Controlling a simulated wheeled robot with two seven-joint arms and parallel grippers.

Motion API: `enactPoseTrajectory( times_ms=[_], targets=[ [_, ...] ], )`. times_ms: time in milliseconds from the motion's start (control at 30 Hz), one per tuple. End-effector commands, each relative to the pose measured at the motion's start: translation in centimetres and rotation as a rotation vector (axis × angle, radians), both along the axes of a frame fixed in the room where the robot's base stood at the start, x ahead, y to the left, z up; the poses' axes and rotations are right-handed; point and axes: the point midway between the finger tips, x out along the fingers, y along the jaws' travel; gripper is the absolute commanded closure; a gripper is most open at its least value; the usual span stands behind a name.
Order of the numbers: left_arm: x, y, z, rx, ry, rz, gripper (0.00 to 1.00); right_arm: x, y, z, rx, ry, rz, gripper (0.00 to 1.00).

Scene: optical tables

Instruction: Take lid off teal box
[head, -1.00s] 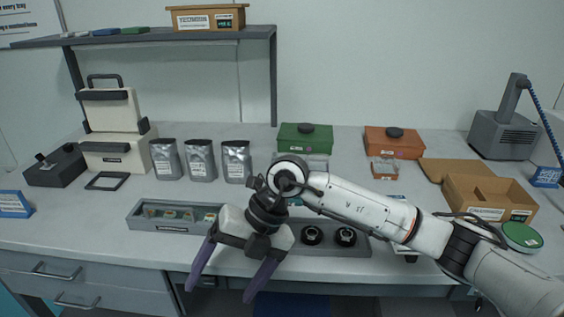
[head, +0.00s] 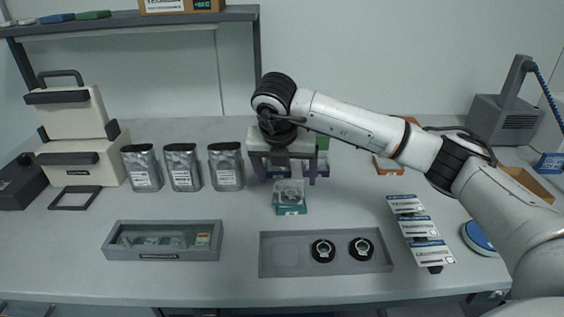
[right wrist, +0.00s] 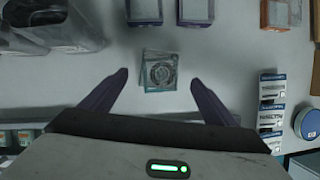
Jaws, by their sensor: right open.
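The small teal box (head: 290,208) stands on the table behind the grey tray with round fittings. A clear lid (head: 290,189) with a round mark lies on top of it. In the right wrist view the lid (right wrist: 161,70) shows from above, between the fingertips and apart from both. My right gripper (head: 287,178) is open and empty, pointing down above and just behind the box in the head view. My left gripper is not in view.
Several silver pouches (head: 183,167) stand to the left. A grey tray with two black round fittings (head: 326,262) lies in front, with a parts case (head: 163,253) left of it. Labelled packets (head: 417,226) lie to the right. A green box (head: 323,141) is partly hidden behind my gripper.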

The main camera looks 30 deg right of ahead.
Motion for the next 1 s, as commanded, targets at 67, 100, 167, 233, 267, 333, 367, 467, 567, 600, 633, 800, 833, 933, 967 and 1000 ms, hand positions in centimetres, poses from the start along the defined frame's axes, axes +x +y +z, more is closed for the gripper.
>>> enactPoseTrajectory(
  times_ms=[67,100,167,233,267,333,367,467,567,600,633,800,833,933,967,1000],
  targets=[
    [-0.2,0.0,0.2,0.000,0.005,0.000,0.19,0.2,-0.5,-1.4,0.000,0.006,-0.001,0.19],
    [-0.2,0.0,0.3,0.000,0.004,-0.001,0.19,0.5,-0.6,-2.0,0.000,0.004,0.000,0.19],
    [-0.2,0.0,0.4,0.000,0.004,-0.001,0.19,0.7,-0.9,-2.9,0.000,0.004,0.001,0.19],
    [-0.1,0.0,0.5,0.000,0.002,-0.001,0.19,1.0,-1.2,-3.8,0.001,0.003,0.001,0.19],
    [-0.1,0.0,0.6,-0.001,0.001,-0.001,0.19,1.1,-1.3,-4.2,0.001,0.003,0.001,0.19],
    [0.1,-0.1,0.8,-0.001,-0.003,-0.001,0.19,1.3,-1.5,-4.8,0.000,0.003,0.001,0.19],
    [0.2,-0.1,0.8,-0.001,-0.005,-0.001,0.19,1.4,-1.5,-5.0,0.000,0.003,0.001,0.19],
    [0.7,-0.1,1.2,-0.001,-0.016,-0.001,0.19,1.5,-1.6,-5.5,0.001,0.001,0.002,0.19],
    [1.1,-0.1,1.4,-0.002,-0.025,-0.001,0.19,1.6,-1.7,-5.6,0.002,0.000,0.003,0.19],
    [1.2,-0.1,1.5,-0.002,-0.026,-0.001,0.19,1.6,-1.7,-5.7,0.002,0.000,0.003,0.19],
    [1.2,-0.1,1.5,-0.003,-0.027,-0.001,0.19,1.6,-1.7,-5.7,0.002,0.000,0.003,0.19],
    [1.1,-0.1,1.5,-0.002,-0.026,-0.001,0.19,1.6,-1.7,-5.6,0.001,0.000,0.003,0.27],
    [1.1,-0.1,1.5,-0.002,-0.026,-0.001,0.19,1.6,-1.7,-5.6,0.001,0.000,0.003,0.32],
    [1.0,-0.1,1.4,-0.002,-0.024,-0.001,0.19,1.6,-1.7,-5.6,0.001,0.000,0.003,0.49],
    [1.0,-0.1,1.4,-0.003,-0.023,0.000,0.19,1.6,-1.7,-5.6,0.001,0.000,0.003,0.54],
    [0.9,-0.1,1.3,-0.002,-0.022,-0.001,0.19,1.6,-1.6,-5.6,0.001,0.000,0.003,0.61]
  ],
)
